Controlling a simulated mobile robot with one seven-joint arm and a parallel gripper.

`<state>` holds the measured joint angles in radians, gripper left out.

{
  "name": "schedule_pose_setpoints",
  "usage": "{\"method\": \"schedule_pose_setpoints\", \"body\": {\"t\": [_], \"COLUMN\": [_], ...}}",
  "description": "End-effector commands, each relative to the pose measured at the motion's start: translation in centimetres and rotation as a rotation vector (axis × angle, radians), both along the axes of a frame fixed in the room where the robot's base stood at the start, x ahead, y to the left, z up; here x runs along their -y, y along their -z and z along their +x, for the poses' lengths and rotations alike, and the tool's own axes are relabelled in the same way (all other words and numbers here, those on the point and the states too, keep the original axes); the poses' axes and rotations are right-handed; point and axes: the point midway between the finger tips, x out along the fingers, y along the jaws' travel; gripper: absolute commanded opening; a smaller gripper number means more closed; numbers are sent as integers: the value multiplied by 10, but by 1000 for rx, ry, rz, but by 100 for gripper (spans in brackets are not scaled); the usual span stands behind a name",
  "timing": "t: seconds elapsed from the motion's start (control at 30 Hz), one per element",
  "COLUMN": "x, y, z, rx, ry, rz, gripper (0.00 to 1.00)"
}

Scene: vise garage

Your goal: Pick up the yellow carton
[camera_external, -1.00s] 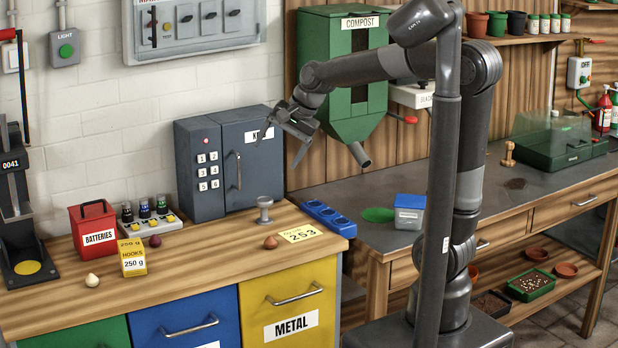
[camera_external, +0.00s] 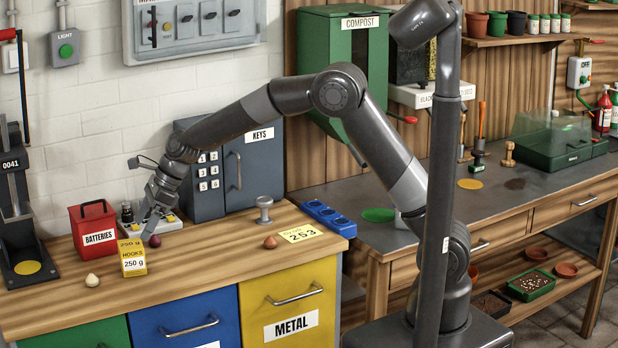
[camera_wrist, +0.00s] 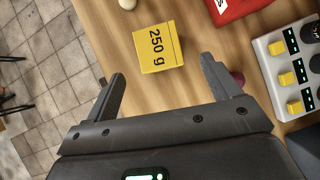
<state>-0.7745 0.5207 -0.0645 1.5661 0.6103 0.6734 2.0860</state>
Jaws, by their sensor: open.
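The yellow carton (camera_external: 132,258), labelled "HOOKS 250 g", stands upright near the front edge of the wooden counter. My gripper (camera_external: 150,222) is above the counter just to the right of the carton and a little behind it, apart from it. In the wrist view the carton (camera_wrist: 158,48) lies ahead of the open fingers of my gripper (camera_wrist: 163,80), roughly midway between their lines. Nothing is between the fingers.
A red batteries box (camera_external: 93,226) stands behind the carton. A dark red bulb (camera_external: 155,241) sits close by my gripper, beside the right finger in the wrist view. A pale bulb (camera_external: 92,280) lies left. The button panel (camera_wrist: 290,70) is behind my gripper.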

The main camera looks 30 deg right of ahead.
Motion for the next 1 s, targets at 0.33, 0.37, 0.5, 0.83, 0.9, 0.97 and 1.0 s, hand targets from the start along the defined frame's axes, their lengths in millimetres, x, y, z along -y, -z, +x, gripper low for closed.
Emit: {"method": "schedule_pose_setpoints", "body": {"t": [0.33,0.37,0.5,0.83,0.9,0.97,1.0], "x": [-23,-24,-35,-54,-55,-55,-55], "y": [38,39,52,79,79,79,79], "z": [5,5,5,9,9,9,9], "rx": [2,1,0,1,2,2,2], "ry": [-2,-3,-4,-3,-3,-3,-3], "rz": [-2,-2,-3,-1,-1,-1,-1], "gripper": [82,82,82,82,82,82,82]}}
